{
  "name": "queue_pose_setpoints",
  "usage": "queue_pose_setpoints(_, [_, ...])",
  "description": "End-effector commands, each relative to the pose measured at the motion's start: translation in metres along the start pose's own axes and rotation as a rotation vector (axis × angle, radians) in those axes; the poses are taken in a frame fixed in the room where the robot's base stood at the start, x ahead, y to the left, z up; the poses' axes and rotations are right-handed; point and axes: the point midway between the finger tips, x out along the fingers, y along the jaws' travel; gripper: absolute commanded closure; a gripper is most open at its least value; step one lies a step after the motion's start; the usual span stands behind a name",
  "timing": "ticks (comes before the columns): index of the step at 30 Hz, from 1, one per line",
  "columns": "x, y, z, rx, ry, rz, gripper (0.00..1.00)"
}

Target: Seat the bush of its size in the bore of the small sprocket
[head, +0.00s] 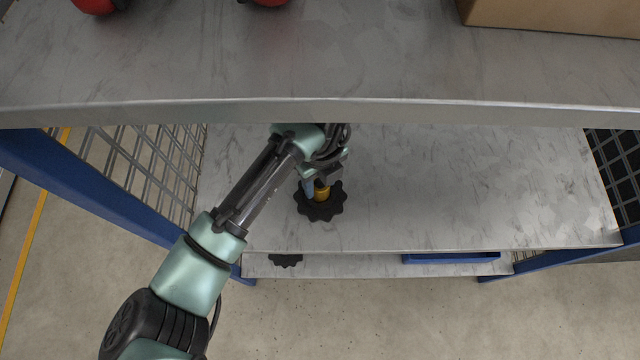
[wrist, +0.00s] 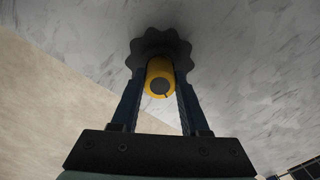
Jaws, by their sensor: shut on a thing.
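A dark toothed sprocket (head: 328,210) lies on the middle shelf near its front edge; it also shows in the wrist view (wrist: 160,42). My gripper (head: 316,188) is shut on a yellow bush (head: 322,192). In the wrist view my gripper (wrist: 160,84) has its two fingers on either side of the yellow bush (wrist: 160,68), whose round end with a dark centre faces the camera. The bush is over the middle of the sprocket and hides its bore. I cannot tell whether the bush is in the bore or just above it. Another dark toothed sprocket (head: 286,261) shows partly on the lower shelf.
The upper shelf (head: 330,110) overhangs the middle shelf (head: 470,190), which is clear to the right. A cardboard box (head: 555,14) and red objects (head: 95,5) are on the upper shelf. A blue tray (head: 450,258) is on the lower shelf. Mesh panels (head: 150,165) close the sides.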

Motion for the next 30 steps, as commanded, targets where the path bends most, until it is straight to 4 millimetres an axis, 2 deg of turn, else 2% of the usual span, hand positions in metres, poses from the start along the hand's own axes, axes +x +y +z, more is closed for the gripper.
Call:
queue_pose_setpoints(3, [0.019,0.0,-0.001,-0.002,0.003,0.0,1.0])
queue_pose_setpoints(5, [0.025,0.0,0.0,-0.002,0.001,0.0,1.0])
queue_pose_setpoints(27, [0.044,0.0,-0.002,0.0,0.002,0.002,1.0])
queue_pose_setpoints(28, [0.044,0.0,-0.002,0.0,0.003,0.002,0.52])
queue_pose_setpoints(30, [0.044,0.0,-0.002,0.0,0.002,0.002,0.39])
